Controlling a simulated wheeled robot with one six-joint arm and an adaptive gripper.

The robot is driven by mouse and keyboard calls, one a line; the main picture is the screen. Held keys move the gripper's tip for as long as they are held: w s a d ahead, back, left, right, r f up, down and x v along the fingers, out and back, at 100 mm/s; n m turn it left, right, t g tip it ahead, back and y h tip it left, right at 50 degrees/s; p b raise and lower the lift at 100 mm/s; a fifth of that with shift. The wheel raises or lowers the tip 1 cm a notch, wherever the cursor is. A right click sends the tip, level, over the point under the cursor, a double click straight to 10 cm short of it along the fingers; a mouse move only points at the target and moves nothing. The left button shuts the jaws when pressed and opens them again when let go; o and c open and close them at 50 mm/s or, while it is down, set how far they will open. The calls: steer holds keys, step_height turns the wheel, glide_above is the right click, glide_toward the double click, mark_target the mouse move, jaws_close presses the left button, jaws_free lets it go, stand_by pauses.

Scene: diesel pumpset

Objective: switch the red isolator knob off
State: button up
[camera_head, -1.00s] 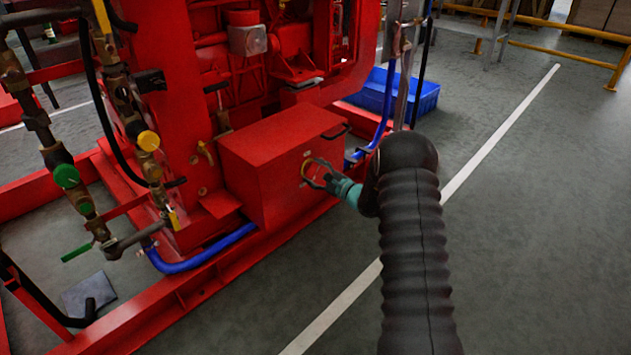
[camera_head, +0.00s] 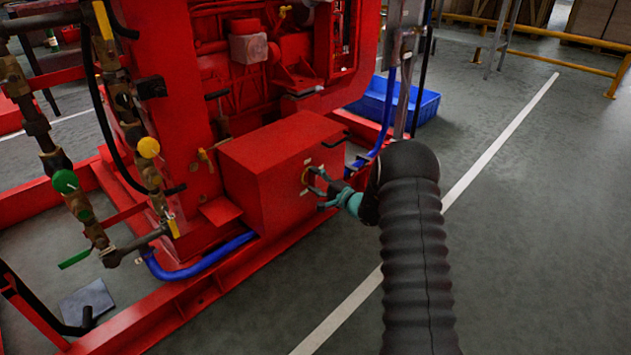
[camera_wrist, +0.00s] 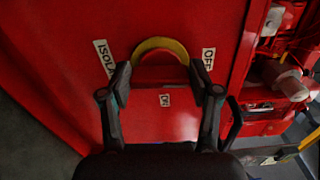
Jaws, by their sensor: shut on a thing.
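The red isolator knob (camera_wrist: 160,58), with a yellow surround, is on the side of the red box. In the wrist view, it lies between the two fingertips of my gripper (camera_wrist: 160,76), which is shut on it. An OFF label (camera_wrist: 208,59) is to its right, a small ON label (camera_wrist: 165,100) below it, and a partly covered ISOLA... label (camera_wrist: 105,58) to its left. In the head view, my gripper (camera_head: 312,182) reaches the box face from the right, and the knob (camera_head: 305,176) is small and partly hidden by the fingers.
The red box (camera_head: 265,160) sits on the pumpset's red base frame (camera_head: 190,295). A black handle (camera_wrist: 234,122) is close to the right finger in the wrist view. Blue hoses run beside the box, and a blue crate (camera_head: 415,105) stands behind. Open floor lies to the right.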

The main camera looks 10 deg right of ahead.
stand_by(0.3)
steer(key=o, duration=1.1)
steer(key=shift+o, duration=0.2)
steer(key=v, duration=1.2)
